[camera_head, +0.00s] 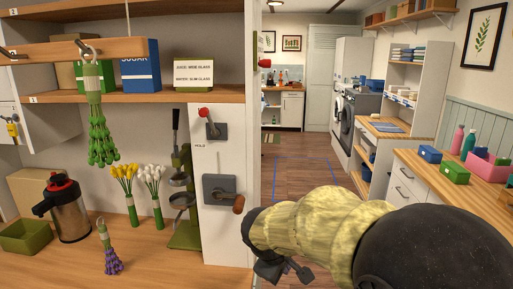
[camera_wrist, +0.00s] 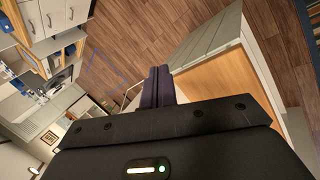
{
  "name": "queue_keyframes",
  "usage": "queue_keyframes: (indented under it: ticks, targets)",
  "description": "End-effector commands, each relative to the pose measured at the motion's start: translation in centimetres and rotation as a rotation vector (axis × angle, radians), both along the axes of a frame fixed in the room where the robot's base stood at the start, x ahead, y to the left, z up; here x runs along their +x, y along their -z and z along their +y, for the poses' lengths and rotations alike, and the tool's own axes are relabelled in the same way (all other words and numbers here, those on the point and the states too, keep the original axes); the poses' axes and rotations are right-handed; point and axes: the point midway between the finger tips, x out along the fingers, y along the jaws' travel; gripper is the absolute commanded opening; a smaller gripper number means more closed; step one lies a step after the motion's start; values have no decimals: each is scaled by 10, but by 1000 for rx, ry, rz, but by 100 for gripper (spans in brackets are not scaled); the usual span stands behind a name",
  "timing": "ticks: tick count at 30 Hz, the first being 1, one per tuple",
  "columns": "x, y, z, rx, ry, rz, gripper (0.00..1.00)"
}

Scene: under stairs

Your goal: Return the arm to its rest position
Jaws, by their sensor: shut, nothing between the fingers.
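My arm reaches in from the lower right of the head view, with a dark joint and a yellowish, fuzzy-looking sleeve. My gripper (camera_head: 283,270) is at its far end, low in the picture, over the floor just right of the wooden counter (camera_head: 165,262). In the wrist view my gripper (camera_wrist: 158,86) shows its two dark fingers together, shut and empty. The fingers touch nothing that I can see.
A white panel (camera_head: 225,230) with a red-knobbed lever and a crank stands left of my gripper. A green bundle (camera_head: 100,135) hangs from a wooden rail. A drawer cabinet (camera_head: 412,190) stands at right. The wooden floor (camera_head: 300,165) between is open.

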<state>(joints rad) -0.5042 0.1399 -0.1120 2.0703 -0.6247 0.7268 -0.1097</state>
Motion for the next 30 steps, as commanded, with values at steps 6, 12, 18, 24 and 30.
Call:
queue_keyframes:
  ticks: [6, 12, 18, 24, 30]
  targets:
    - [-61, 43, -51, 277, 357, 79, 0]
    - [-113, 69, -80, 482, 704, 77, 0]
    - [-132, 78, -89, 558, 857, 57, 0]
    - [-132, 78, -88, 560, 857, 57, 0]
    - [-132, 78, -88, 558, 856, 57, 0]
